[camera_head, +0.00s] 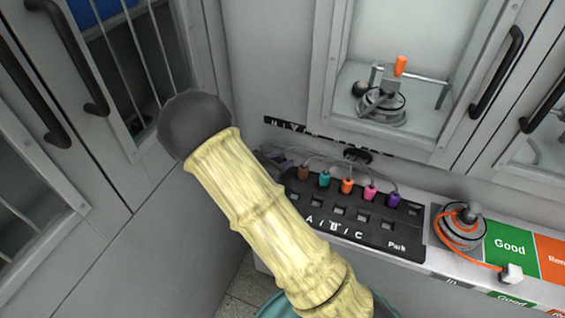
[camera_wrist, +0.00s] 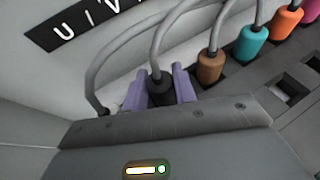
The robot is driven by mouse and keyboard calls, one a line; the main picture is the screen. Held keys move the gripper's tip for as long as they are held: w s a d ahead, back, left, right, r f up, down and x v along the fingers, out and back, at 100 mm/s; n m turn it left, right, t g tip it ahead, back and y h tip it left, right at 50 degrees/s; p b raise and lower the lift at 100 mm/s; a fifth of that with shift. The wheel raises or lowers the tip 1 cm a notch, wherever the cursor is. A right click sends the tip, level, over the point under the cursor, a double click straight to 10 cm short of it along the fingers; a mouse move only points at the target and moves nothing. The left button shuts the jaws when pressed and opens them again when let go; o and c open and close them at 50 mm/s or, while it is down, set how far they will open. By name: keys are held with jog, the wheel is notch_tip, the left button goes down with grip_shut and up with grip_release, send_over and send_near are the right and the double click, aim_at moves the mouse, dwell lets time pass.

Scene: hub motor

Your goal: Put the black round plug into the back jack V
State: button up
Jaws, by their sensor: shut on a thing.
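In the wrist view my gripper (camera_wrist: 158,78) has its two purple fingers on either side of the black round plug (camera_wrist: 161,91), shut on it. A grey cable rises from the plug's top. The plug's lower end is hidden behind the gripper body, so I cannot tell what is under it. The black label strip (camera_wrist: 85,22) with the letters U, I, V is above and left of the plug. The opening of back jack V is not clear in either view.
The black jack panel (camera_head: 340,215) holds brown (camera_head: 303,173), teal (camera_head: 324,179), orange (camera_head: 347,186), pink (camera_head: 370,193) and purple (camera_head: 393,200) plugs with cables. The brown plug (camera_wrist: 211,66) is just right of my gripper. A hub motor (camera_head: 459,228) with an orange cable stands right.

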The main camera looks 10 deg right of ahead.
jog(key=shift+f, duration=0.2)
jog(key=shift+f, duration=0.2)
jog(key=o, duration=1)
jog(key=shift+r, duration=0.1)
jog(key=shift+r, duration=0.2)
jog(key=p+v, duration=0.1)
jog(key=v, duration=1.1)
jog(key=shift+f, duration=0.1)
